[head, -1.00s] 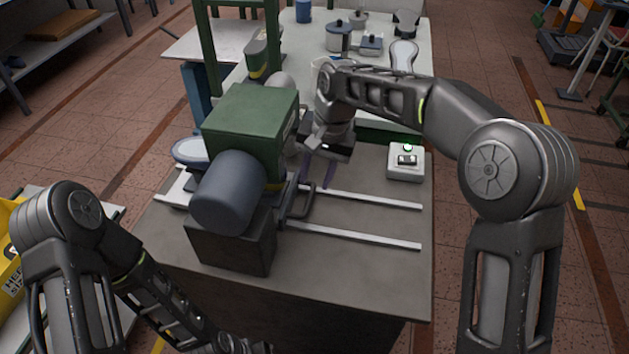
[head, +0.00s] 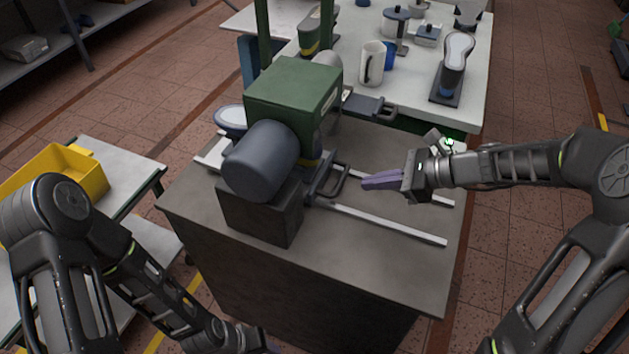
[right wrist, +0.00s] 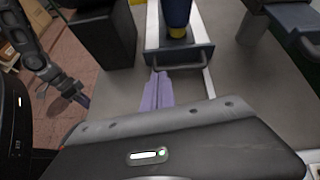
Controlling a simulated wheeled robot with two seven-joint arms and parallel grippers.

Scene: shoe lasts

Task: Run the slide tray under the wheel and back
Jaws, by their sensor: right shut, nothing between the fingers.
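The slide tray's dark front and loop handle (head: 336,182) sit on two pale rails (head: 390,224), close against the green-topped machine (head: 292,92). The handle also shows in the right wrist view (right wrist: 182,64). The wheel cannot be made out; the green housing and grey-blue drum (head: 262,160) block that area. My right gripper (head: 366,183) is shut and empty, its purple fingers pointing at the handle from the right. In the right wrist view its fingertips (right wrist: 158,76) are by the handle's left end; contact cannot be told. My left gripper (right wrist: 78,97) hangs low, away from the tray; its jaws are unclear.
A button box with a green light (head: 447,143) stands behind my right wrist, partly hidden. A white table (head: 405,97) behind holds a mug (head: 372,63), pots and a shoe last on a stand (head: 453,66). A yellow bin (head: 60,175) is at left. The bench front is clear.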

